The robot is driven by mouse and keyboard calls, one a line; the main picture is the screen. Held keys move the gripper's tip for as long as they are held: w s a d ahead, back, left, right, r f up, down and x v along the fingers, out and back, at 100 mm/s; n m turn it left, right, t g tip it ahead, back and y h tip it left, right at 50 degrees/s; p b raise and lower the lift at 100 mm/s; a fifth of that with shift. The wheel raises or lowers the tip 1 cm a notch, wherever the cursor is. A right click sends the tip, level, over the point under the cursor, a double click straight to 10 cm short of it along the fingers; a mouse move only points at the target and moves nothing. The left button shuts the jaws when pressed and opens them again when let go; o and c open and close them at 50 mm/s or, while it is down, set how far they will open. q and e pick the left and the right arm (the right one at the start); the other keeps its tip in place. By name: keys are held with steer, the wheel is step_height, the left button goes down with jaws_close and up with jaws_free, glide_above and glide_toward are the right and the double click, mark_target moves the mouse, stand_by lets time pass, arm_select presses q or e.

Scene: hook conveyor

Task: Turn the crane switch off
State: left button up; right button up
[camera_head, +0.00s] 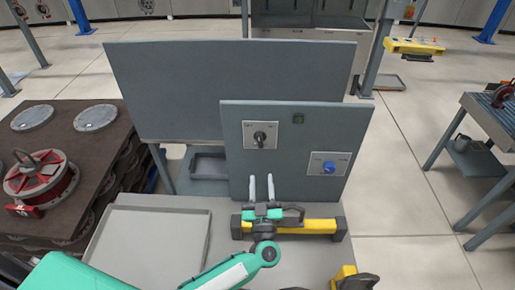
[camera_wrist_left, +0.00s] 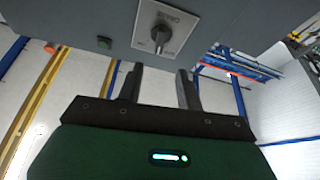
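A grey upright panel (camera_head: 235,165) stands on the table and carries two switches. The black rotary switch (camera_head: 260,139) sits on a light plate at upper left, its handle roughly upright. The blue rotary switch (camera_head: 328,168) is on another plate at lower right. My left gripper (camera_head: 261,183) is open and empty, below the black switch and apart from it. In the left wrist view the dark switch handle (camera_wrist_left: 160,38) lies beyond the fingertips (camera_wrist_left: 160,71), slightly tilted. My right gripper is not in view.
A yellow bar with black ends (camera_head: 320,227) lies on the table below the panel, behind my left wrist. A grey tray (camera_head: 150,238) is at left. A small green button (camera_head: 298,119) is on the panel. A brown pallet (camera_head: 75,150) with a red round part (camera_head: 40,180) stands at far left.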

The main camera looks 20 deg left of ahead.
mark_target(260, 143)
arm_select(q)
steer(key=b+x, duration=0.1)
steer(key=x, duration=1)
steer(key=shift+b, duration=0.35)
steer(key=shift+w+a+r, duration=0.1)
steer(key=shift+w+r, duration=0.05)
steer(key=shift+w, duration=0.2)
jaws_close()
